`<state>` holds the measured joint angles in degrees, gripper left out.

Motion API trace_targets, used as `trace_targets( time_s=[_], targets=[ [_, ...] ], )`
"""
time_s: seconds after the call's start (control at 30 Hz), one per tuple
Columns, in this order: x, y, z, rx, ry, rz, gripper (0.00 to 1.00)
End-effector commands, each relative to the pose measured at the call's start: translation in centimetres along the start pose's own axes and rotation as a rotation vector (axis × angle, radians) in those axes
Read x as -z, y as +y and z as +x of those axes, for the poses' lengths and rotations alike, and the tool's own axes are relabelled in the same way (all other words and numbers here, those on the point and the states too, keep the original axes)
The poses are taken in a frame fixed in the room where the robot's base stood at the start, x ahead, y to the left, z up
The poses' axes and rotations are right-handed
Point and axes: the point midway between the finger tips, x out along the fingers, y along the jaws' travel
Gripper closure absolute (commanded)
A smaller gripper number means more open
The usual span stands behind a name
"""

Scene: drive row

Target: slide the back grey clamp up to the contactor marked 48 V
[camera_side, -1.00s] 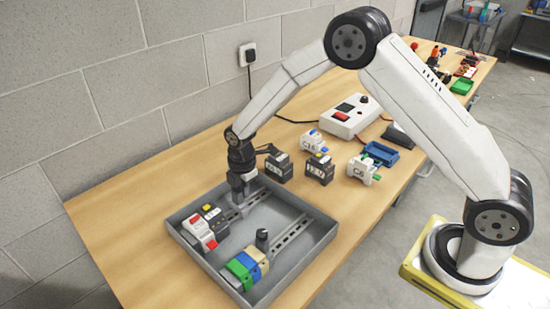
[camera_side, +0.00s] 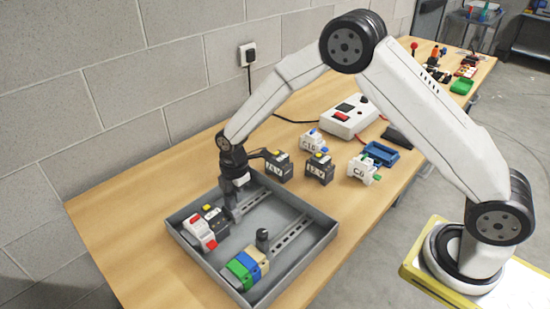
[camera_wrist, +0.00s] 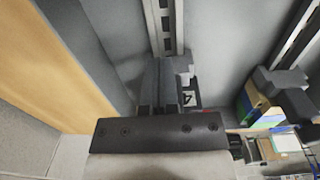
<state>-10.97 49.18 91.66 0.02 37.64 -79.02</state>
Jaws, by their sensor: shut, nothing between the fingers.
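My gripper (camera_side: 231,205) is low over the back rail (camera_side: 254,199) in the grey tray, just right of the dark contactor (camera_side: 212,213) with the yellow button. In the wrist view its fingers (camera_wrist: 158,85) are together and empty. The back grey clamp (camera_wrist: 183,68) shows right beside the fingers, partly covered by them. The contactor's label (camera_wrist: 189,98) shows a 4; the rest is hidden. The clamp appears close to the contactor, but I cannot tell if they touch. In the side view my gripper mostly hides the clamp.
Red-and-white devices (camera_side: 198,233) sit beyond the contactor on the back rail. The front rail (camera_side: 291,233) holds blue, green and tan terminals (camera_side: 247,264) and another clamp (camera_side: 262,239). Tray walls (camera_side: 317,250) surround both rails. Loose modules (camera_side: 320,168) stand on the table behind.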

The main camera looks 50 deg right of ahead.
Motion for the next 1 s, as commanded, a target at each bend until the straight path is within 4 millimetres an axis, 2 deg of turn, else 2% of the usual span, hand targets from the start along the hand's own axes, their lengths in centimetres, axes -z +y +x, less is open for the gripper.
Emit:
trace_targets(
  time_s=[0.03,1.0],
  targets=[
    [-0.2,-1.1,1.7,0.031,-0.008,0.001,1.00],
    [2.2,-1.1,1.7,0.032,-0.009,0.000,1.00]
  ],
)
